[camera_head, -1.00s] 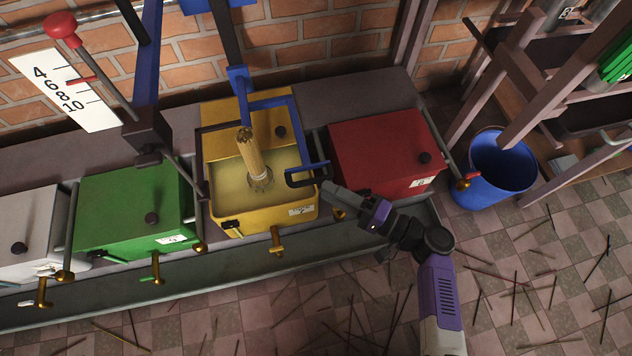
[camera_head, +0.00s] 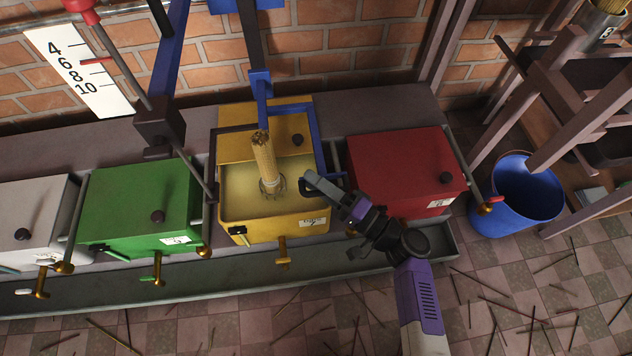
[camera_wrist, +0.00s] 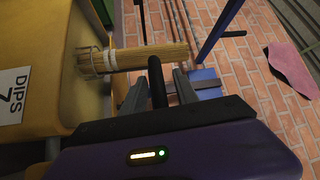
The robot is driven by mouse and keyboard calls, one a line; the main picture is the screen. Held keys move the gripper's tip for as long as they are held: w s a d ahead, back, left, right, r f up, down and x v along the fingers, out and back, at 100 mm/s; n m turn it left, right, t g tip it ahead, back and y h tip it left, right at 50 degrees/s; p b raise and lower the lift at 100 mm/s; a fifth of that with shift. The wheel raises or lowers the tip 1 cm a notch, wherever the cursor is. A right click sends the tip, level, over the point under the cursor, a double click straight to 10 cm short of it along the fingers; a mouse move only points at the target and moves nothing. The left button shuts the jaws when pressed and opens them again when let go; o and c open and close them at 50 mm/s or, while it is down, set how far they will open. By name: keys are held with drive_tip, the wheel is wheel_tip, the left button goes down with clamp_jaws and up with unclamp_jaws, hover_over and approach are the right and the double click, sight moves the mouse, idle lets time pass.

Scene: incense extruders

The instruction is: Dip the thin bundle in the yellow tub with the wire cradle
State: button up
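The yellow tub (camera_head: 283,230) holds pale yellow liquid. A bundle of thin tan sticks (camera_head: 265,158) stands slightly tilted in the wire cradle (camera_head: 272,186) over the tub. I cannot tell whether its lower end touches the liquid. The bundle (camera_wrist: 150,57) and cradle (camera_wrist: 92,62) lie sideways in the wrist view. A blue frame (camera_head: 318,135) with a dark handle (camera_head: 311,183) hangs at the tub's right side. My gripper (camera_head: 334,190) is at this handle. In the wrist view, the dark bar (camera_wrist: 157,80) runs between my gripper's fingers (camera_wrist: 158,84), with narrow gaps beside it.
A green lidded tub (camera_head: 135,205) stands left and a red one (camera_head: 400,165) right. A blue bucket (camera_head: 515,205) stands on the floor near a wooden rack (camera_head: 560,130). A numbered scale board (camera_head: 75,65) hangs behind. Loose sticks lie on the floor.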

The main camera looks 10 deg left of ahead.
clamp_jaws()
idle(1.4)
